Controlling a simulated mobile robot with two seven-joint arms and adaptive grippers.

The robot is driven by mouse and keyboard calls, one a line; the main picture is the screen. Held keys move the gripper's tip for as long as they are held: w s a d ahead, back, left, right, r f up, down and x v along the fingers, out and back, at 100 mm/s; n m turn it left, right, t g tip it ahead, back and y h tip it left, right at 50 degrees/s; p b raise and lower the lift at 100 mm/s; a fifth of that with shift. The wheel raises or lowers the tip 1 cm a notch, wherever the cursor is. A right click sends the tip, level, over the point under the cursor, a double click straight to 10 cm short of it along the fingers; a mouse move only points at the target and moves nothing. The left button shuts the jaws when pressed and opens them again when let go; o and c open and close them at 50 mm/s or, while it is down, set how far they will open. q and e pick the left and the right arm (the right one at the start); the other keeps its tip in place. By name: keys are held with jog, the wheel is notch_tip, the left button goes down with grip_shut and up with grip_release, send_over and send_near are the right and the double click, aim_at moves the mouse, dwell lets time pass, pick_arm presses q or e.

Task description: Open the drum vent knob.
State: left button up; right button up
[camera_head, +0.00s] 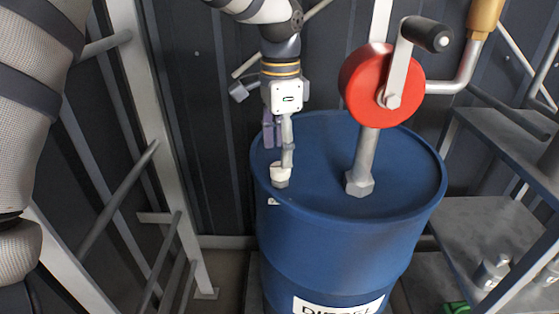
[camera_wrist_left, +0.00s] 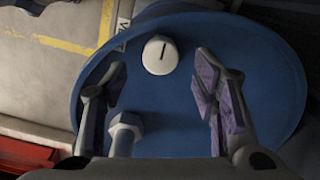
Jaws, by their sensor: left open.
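The drum vent knob (camera_head: 280,174) is a small white cap on the top of the blue drum (camera_head: 330,236), near the rim's left side. In the left wrist view the knob (camera_wrist_left: 159,56) is round, with a dark slot mark on its face. My left gripper (camera_head: 281,150) points down just above the knob, and one finger overlaps it in the head view. In the wrist view the left gripper (camera_wrist_left: 162,85) is open, its purple-padded fingers well apart. The knob shows between and beyond the fingertips, not gripped. My right gripper is not in view.
A hand pump with a red wheel housing (camera_head: 372,85) and black-handled crank (camera_head: 428,34) rises from the drum's top, right of my gripper. A grey metal shelf (camera_head: 470,230) stands at the right. A pale frame (camera_head: 150,130) stands left of the drum.

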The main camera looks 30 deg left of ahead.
aim_at(280, 171)
pick_arm(q)
notch_tip(280, 171, down, 4)
jog(key=shift+f, duration=0.15)
jog(key=c, duration=1.2)
jog(key=shift+o, duration=0.2)
jog(key=shift+r+n+p, duration=0.3)
jog(key=shift+n, duration=0.5)
jog(key=shift+f, duration=0.3)
jog(key=o, duration=1.2)
jog(key=shift+c, duration=0.2)
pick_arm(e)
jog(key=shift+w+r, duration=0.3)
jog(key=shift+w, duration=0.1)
